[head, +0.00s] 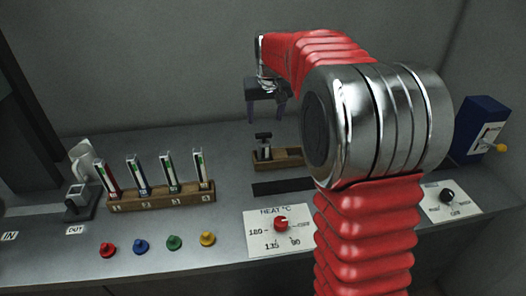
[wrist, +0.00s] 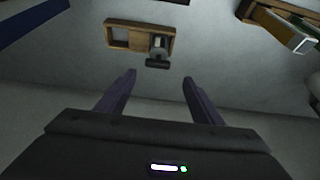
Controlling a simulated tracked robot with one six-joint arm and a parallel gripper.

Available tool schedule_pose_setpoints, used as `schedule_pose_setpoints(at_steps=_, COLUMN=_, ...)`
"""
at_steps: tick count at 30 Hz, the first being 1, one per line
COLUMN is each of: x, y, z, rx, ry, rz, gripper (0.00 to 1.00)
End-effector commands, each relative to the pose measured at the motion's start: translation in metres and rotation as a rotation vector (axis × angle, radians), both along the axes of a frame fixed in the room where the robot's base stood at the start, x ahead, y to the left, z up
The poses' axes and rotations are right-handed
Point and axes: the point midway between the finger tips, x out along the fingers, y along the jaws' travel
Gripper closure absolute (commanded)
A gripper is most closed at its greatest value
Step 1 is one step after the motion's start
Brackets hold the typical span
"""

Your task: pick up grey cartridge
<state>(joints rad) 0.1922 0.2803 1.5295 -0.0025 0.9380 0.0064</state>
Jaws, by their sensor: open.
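My gripper (head: 266,118) is open and empty, pointing down above the back of the bench. In the wrist view its two fingers (wrist: 158,78) stand apart with nothing between them. Below it, a small grey piece with a black T-shaped top (head: 264,146) stands at the left end of a wooden holder (head: 289,157). In the wrist view this piece (wrist: 158,50) shows just beyond the fingertips, at the holder's right end. I cannot tell for sure whether it is the grey cartridge. The holder's other compartment looks empty.
A wooden rack (head: 165,202) holds several upright cartridges (head: 138,176) at the left. Coloured knobs (head: 174,243) and a heat dial (head: 281,224) lie in front. A blue box with a yellow-tipped lever (head: 483,125) stands at the right. My arm hides part of the bench.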

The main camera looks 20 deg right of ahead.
Motion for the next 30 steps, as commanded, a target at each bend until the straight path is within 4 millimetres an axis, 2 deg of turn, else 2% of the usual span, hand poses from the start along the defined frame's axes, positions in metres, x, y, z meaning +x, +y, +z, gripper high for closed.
schedule_pose_setpoints(at_steps=14, x=0.005, y=-0.002, z=-0.006, rx=0.001, ry=0.002, rz=-0.001, gripper=0.39)
schedule_pose_setpoints(at_steps=30, x=0.032, y=-0.008, z=-0.074, rx=0.001, ry=0.003, rz=-0.001, gripper=0.39)
